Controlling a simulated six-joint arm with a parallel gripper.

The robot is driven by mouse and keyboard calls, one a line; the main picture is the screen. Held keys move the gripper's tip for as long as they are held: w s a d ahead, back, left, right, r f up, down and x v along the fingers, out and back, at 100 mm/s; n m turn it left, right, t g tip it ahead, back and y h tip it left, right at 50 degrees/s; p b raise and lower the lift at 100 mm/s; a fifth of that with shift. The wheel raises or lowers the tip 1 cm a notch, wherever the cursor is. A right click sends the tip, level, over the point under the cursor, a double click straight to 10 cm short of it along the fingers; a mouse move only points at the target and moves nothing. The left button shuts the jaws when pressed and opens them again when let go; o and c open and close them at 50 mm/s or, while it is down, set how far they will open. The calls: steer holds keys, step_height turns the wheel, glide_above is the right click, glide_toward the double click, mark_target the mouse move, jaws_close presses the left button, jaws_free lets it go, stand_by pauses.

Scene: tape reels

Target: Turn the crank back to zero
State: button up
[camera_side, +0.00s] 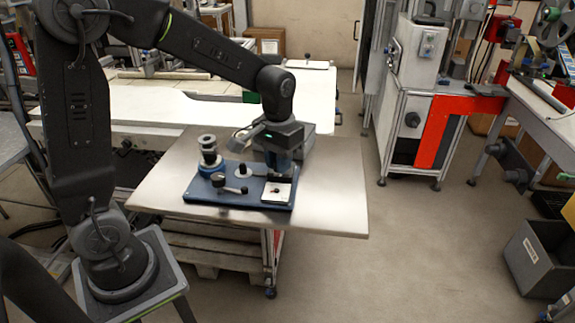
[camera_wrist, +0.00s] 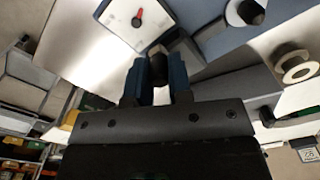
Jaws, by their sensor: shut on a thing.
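My gripper (camera_side: 278,165) points down over the back right of the blue base plate (camera_side: 213,208). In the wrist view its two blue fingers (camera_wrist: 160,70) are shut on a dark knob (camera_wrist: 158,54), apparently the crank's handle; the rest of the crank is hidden. A white dial plate (camera_side: 283,200) lies just in front of the fingers. The wrist view shows this dial plate (camera_wrist: 115,20) with a red pointer (camera_wrist: 138,17) on a black pivot. A black lever (camera_side: 230,189) with a knob at its end sits at the plate's front.
The metal tabletop (camera_side: 335,200) is clear to the right.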

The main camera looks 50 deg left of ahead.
steer(key=shift+w, duration=0.15)
steer(key=shift+w+d, duration=0.3)
steer(key=shift+w, duration=0.3)
steer(key=shift+w, duration=0.8)
